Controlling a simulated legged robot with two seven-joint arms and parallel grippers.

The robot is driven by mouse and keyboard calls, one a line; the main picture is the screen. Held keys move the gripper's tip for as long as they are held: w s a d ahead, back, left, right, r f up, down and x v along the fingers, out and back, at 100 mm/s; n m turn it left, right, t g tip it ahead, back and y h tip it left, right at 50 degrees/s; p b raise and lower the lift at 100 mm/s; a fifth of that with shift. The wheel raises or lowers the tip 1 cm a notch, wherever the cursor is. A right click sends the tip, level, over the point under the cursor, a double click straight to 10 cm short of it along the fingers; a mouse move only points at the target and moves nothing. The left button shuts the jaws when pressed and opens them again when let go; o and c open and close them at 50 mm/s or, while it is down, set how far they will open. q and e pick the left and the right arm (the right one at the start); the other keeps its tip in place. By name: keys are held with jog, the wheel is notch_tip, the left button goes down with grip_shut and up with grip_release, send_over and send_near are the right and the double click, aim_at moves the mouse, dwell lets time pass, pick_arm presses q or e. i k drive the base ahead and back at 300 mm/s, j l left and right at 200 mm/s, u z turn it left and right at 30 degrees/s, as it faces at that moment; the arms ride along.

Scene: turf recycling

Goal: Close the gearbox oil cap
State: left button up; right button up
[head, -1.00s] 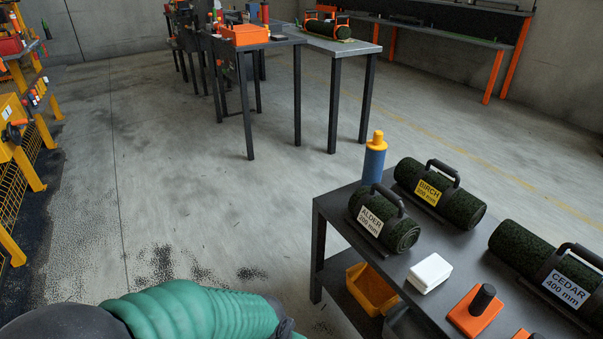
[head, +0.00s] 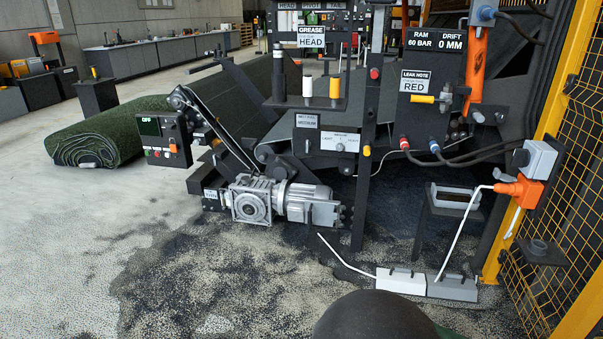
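The silver-grey gearbox (head: 250,203) sits low at the front of the conveyor machine, in the middle of the head view. A finned grey motor (head: 308,204) is joined to its right side. I cannot make out the oil cap at this distance, nor whether it is open or closed. Neither of my grippers is in view. Only a dark rounded part of my own body shows at the bottom edge.
A control box (head: 163,138) stands left of the gearbox, before a green turf roll (head: 102,133). A dark post rises just right of the motor. White and grey blocks (head: 402,280) lie on the floor; a yellow mesh fence (head: 565,190) bounds the right. Stained floor before the gearbox is clear.

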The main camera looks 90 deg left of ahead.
aim_at(254, 173)
jog(key=i+j+u, duration=0.1)
jog(key=u, duration=2.8)
jog(key=i+l+u, duration=0.3)
jog(key=i+l, duration=0.15)
jog(key=i+l+u, duration=0.25)
jog(key=i+l, duration=0.3)
jog(key=u, duration=0.55)
jog(key=i+l+u, duration=0.4)
jog(key=l, duration=0.15)
jog(key=i+l+u, duration=0.2)
jog(key=l, duration=0.15)
jog(key=i+l+u, duration=0.2)
jog(key=l, duration=0.15)
jog(key=i+l, duration=0.2)
jog(key=l, duration=0.2)
jog(key=i+l, duration=0.2)
jog(key=l, duration=0.2)
jog(key=i+l, duration=0.15)
jog(key=l, duration=0.2)
